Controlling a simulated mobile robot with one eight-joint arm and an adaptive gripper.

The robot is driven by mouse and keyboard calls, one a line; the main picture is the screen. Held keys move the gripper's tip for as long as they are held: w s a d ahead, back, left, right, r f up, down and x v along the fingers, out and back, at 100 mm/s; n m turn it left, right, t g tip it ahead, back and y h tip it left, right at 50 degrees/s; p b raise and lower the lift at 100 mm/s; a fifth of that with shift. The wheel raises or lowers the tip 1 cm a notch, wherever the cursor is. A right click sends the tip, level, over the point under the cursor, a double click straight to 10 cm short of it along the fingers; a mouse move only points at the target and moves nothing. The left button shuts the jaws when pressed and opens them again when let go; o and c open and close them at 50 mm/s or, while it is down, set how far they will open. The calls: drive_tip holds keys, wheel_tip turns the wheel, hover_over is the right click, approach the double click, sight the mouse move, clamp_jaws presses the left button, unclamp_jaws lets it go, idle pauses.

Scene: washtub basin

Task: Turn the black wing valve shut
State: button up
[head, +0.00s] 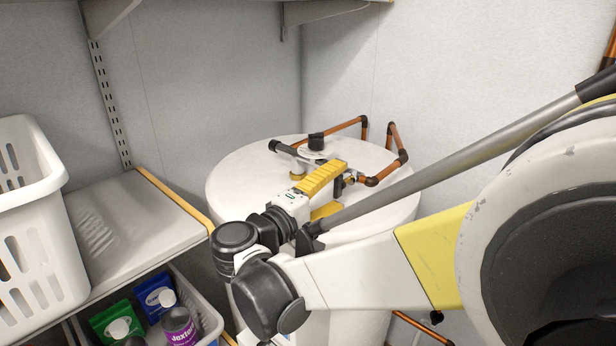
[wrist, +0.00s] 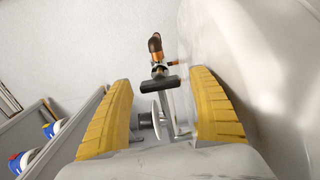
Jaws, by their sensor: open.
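The black wing valve (wrist: 160,84) shows in the wrist view as a short dark bar lying crosswise, with copper pipe and a brass-coloured fitting behind it. My gripper (wrist: 161,95) is open, with one yellow ribbed finger on each side of the bar. A gap shows between the bar and each finger, so neither seems to touch it. In the head view my gripper (head: 332,190) is low over the top of the white tank (head: 245,165), pointing toward the pipework at right. There the valve is mostly hidden behind my upper finger.
Copper pipes (head: 388,172) with dark elbows rise behind the tank's top. A black-capped fitting (head: 316,141) stands close behind my gripper. At left are a shelf (head: 130,220), a white basket (head: 35,215) and a lower bin of bottles (head: 205,305). Walls close the back.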

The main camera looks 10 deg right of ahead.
drive_tip(key=v, duration=1.1)
drive_tip(key=shift+s+a, duration=0.15)
drive_tip(key=shift+a, duration=0.05)
